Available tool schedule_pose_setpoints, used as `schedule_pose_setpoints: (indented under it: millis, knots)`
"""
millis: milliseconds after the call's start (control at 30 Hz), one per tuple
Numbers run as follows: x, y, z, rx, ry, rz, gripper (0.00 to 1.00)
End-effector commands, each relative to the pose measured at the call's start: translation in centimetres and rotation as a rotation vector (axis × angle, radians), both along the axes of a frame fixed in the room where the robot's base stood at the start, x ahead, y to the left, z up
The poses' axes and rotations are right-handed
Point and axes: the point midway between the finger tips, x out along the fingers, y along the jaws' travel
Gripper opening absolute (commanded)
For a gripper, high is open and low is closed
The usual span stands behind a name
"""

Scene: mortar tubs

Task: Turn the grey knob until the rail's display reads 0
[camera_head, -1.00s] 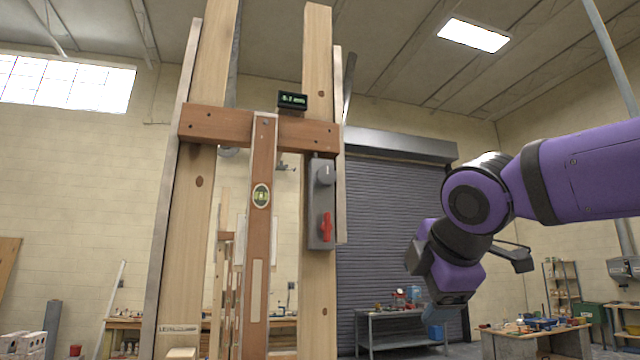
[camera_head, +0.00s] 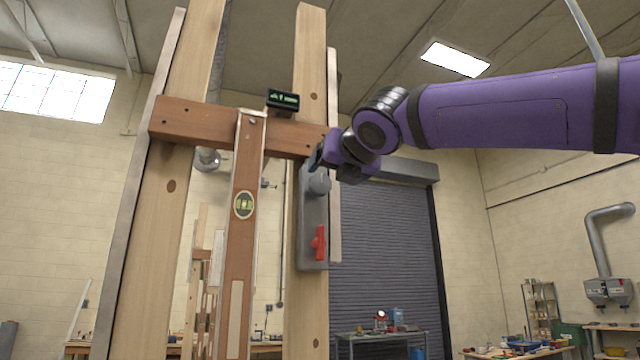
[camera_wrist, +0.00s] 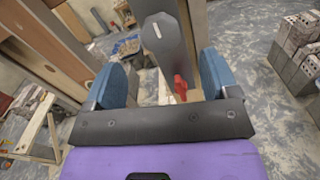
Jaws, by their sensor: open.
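The grey knob (camera_head: 319,184) is on the upper part of a grey box (camera_head: 313,230) fixed to the right wooden post. In the wrist view the knob (camera_wrist: 157,32) shows a white mark, ahead of and between my two blue fingers. My gripper (camera_head: 317,158) is open, just above and beside the knob; its fingers (camera_wrist: 160,78) appear apart from it. The small black display (camera_head: 283,100) sits on top of the wooden rail (camera_head: 190,122). Its green reading is too small to make out.
A red handle (camera_head: 318,243) is lower on the same box and shows in the wrist view (camera_wrist: 180,88). A wooden upright with a level vial (camera_head: 243,205) hangs left of the box. Workbenches stand behind, before a grey shutter (camera_head: 380,250).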

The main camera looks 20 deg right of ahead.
Motion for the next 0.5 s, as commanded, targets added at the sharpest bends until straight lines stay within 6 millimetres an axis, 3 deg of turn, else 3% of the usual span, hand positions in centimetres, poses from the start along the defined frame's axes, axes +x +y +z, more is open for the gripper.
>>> schedule_pose_setpoints:
  millis: [200,500]
  knots:
    - [4.1,0.1,-0.1,0.0,0.003,0.0,0.8]
    - [7.4,0.1,-0.1,0.001,0.002,0.001,0.8]
